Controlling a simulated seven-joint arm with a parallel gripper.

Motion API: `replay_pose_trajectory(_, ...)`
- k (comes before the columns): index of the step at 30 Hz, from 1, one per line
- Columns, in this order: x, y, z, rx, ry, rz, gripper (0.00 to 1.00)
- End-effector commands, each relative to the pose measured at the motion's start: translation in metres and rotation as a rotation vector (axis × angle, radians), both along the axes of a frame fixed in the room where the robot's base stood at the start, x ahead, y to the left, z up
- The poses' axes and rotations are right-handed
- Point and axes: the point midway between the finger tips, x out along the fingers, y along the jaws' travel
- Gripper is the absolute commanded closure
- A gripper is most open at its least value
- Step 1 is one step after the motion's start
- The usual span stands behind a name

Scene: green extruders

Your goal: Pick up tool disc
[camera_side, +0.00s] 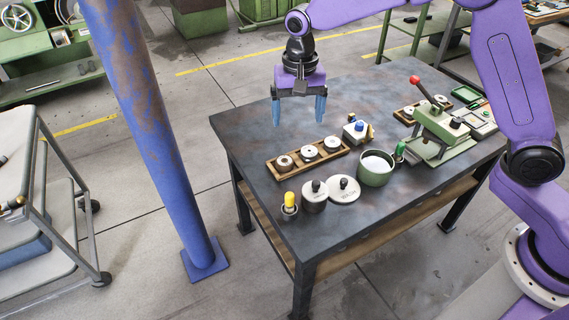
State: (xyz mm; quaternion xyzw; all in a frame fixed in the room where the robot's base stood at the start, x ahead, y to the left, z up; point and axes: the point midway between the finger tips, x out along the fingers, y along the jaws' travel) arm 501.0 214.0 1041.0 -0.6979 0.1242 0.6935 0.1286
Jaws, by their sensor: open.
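My gripper (299,122) hangs above the back left part of the dark metal table (255,131), its two blue fingers spread apart with nothing between them. Below it, a wooden rack (297,167) holds three round metal discs: a left one (284,161), a middle one (309,152) and a right one (332,143). They have dark centres. In front of the rack lies a pale flat disc (347,196) with a black knob. I cannot tell which of these is the tool disc. The fingers are clear of the rack and discs.
A grey cylinder with a black knob (314,202) and a yellow-handled piece (289,203) stand at the front left. A green pot (376,174) and a green press with a red-knobbed lever (440,124) stand to the right. A blue-topped block (356,132) is beside the rack. The back left tabletop is clear.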

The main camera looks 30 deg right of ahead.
Motion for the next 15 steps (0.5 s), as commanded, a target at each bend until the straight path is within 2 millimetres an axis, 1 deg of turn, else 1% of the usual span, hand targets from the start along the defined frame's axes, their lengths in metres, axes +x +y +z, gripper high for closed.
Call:
replay_pose_trajectory(1, 0.016, 0.001, -0.009, -0.002, 0.003, -0.069, 0.11)
replay_pose_trajectory(3, 0.036, 0.0, -0.019, -0.002, 0.004, -0.166, 0.11)
replay_pose_trajectory(9, 0.084, -0.01, -0.051, -0.003, 0.008, -0.44, 0.11)
replay_pose_trajectory(12, 0.101, -0.018, -0.064, -0.003, 0.009, -0.553, 0.11)
replay_pose_trajectory(15, 0.112, -0.024, -0.075, -0.004, 0.01, -0.636, 0.11)
